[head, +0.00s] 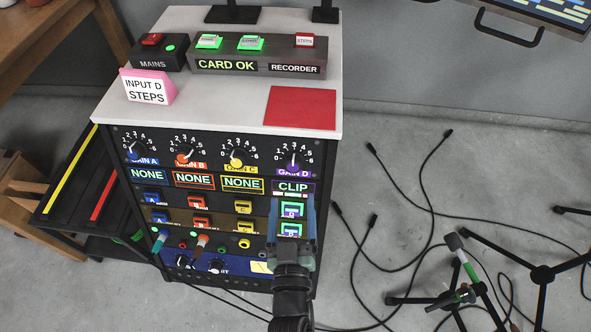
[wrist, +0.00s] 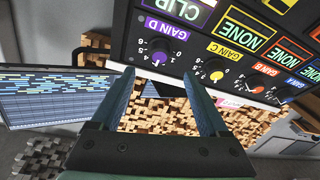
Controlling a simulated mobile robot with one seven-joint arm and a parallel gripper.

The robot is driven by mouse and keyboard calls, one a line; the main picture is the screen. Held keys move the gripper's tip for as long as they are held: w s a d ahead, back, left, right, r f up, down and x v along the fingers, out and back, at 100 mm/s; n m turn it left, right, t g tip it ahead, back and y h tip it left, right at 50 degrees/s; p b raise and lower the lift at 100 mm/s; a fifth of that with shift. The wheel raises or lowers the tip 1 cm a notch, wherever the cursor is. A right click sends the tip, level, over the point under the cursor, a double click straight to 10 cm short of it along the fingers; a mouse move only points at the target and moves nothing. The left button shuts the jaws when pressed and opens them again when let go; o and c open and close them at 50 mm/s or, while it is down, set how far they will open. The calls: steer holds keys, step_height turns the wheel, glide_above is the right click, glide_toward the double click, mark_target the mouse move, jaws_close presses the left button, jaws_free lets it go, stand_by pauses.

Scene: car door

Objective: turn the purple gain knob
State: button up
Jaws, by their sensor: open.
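The purple gain knob (head: 295,160), labelled GAIN D, is the rightmost of the row of dials on the rack's front panel. Its display (head: 293,187) below reads CLIP. In the wrist view, which is turned over, the purple knob (wrist: 158,52) sits just beyond the fingertips, roughly between them. My gripper (head: 294,204) is open and empty, below the knob in the head view, with its blue fingers in front of the right column of buttons. In the wrist view my gripper (wrist: 158,74) has one finger on each side, apart from the knob. The knob's exact pointer angle is unclear.
Blue (head: 135,153), orange (head: 185,157) and yellow (head: 236,161) knobs share the row; their displays read NONE. A pink card reading INPUT D STEPS (head: 147,88) and a red square (head: 300,108) are on the rack top. Cables (head: 405,210) and stands (head: 541,274) lie right.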

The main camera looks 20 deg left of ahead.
mark_target(293, 167)
steer(key=b+x, duration=0.1)
steer(key=x, duration=0.8)
steer(key=shift+w+a, duration=0.1)
steer(key=shift+w, duration=0.1)
jaws_close()
steer(key=shift+r+n+p, duration=0.15)
steer(key=shift+n+p, duration=0.15)
steer(key=shift+p, duration=0.05)
